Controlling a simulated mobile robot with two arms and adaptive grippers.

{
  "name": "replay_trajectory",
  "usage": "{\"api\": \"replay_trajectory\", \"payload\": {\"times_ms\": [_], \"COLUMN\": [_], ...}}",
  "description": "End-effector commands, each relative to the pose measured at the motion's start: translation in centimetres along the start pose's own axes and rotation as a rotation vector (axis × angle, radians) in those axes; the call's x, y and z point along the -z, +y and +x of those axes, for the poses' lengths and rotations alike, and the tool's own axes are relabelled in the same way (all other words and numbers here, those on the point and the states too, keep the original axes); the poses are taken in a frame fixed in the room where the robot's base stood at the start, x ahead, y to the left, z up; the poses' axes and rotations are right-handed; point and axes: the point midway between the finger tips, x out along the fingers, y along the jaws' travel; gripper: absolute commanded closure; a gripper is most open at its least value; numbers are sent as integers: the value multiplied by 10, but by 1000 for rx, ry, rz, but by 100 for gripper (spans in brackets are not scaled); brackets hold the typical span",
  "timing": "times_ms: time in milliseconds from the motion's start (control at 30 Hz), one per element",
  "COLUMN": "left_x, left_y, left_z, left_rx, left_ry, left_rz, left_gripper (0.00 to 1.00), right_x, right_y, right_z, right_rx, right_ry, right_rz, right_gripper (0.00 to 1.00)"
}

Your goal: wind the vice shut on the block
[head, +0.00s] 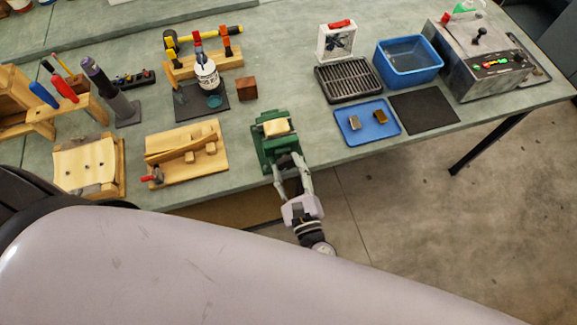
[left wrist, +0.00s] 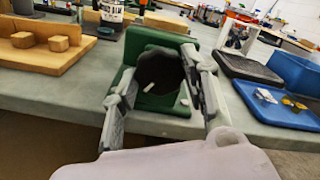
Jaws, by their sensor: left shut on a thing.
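The green vice (head: 263,149) stands at the front edge of the bench, with a pale wooden block (head: 277,127) between its jaws. From the head I cannot tell whether both jaws touch the block. My left gripper (head: 289,163) reaches the vice from the front. In the left wrist view, the gripper's fingers (left wrist: 162,70) lie on either side of a dark round wheel (left wrist: 165,78) with a pale mark, on the front of the green vice (left wrist: 148,45). They are shut on this wheel. The block is not clear in that view. My right gripper is not in view.
A wooden fixture (head: 187,155) stands left of the vice, and a brown cube (head: 247,88) lies behind it. To the right are a blue tray (head: 353,136) with small parts, a black rack (head: 347,82) and a blue bin (head: 408,64). Bare bench separates them from the vice.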

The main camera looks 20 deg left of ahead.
Motion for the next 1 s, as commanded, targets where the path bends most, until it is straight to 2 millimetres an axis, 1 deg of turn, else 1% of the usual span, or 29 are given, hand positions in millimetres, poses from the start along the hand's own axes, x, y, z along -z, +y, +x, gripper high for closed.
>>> {"api": "replay_trajectory", "payload": {"times_ms": [33,233,267,533,833,933,1000], "left_x": [5,5,5,3,1,2,2], "left_y": [3,3,3,2,1,1,1], "left_z": [-4,-4,-4,-2,-2,-9,-20], "left_rx": [-3,-3,-3,-2,-1,-1,-1], "left_ry": [15,16,16,8,4,5,8], "left_rz": [6,6,6,2,0,1,1], "left_gripper": [86,86,57,39,38,38,38], "right_x": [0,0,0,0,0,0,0], "right_y": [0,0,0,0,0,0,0], "right_z": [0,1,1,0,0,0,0], "right_rx": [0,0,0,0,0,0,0], "right_ry": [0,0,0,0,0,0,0], "right_rz": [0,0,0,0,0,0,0], "right_gripper": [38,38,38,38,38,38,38]}}
